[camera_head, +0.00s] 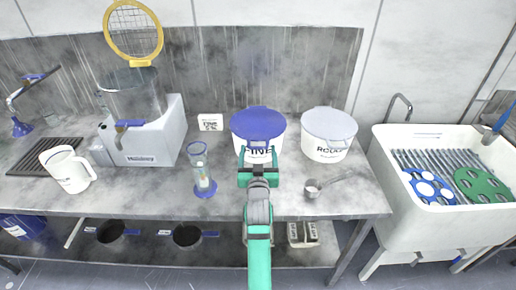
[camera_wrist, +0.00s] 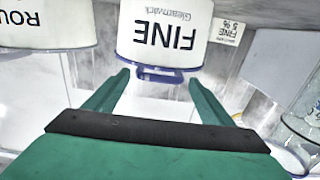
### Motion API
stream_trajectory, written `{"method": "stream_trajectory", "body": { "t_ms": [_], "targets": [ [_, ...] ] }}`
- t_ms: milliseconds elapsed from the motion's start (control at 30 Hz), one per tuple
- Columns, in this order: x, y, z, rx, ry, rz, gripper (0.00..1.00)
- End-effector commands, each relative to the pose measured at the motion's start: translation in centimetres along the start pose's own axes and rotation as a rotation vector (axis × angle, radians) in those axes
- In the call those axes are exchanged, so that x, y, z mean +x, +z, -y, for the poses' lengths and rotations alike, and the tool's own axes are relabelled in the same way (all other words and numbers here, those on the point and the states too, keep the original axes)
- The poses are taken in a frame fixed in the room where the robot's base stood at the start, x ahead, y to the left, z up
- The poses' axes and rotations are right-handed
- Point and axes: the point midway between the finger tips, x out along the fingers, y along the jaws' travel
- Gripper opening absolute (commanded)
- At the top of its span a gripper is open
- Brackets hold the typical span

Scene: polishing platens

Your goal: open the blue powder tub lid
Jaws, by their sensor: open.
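The blue powder tub is a white tub (camera_head: 262,157) labelled FINE, with a blue lid (camera_head: 258,122) that sits closed on top in the head view. My gripper (camera_head: 258,163) is in front of the tub and hides part of its label. In the wrist view the tub (camera_wrist: 160,35) appears upside down, and a blue lip of the lid (camera_wrist: 160,76) lies between the tips of my gripper (camera_wrist: 159,82). The jaws are open, with a gap on each side of the lip. I cannot tell exactly how far the fingertips reach past it.
A similar tub with a grey lid (camera_head: 329,124) stands close on the right. A metal scoop (camera_head: 313,190) lies in front of it. A clear cylinder with a blue base (camera_head: 203,178) stands to the left, near a grey machine (camera_head: 150,140) and white jug (camera_head: 68,172). A sink (camera_head: 405,190) is at right.

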Motion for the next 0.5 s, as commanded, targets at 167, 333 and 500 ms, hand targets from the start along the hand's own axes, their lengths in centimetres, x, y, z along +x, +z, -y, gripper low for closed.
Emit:
{"method": "stream_trajectory", "body": {
  "t_ms": [167, 333, 500],
  "targets": [
    [2.0, 0.0, 0.0, 0.0, 0.0, 0.001, 0.76],
    [2.6, 0.0, 0.0, -0.001, 0.0, 0.0, 0.76],
    [2.6, 0.0, 0.0, -0.001, 0.0, 0.0, 0.76]
  ]
}}
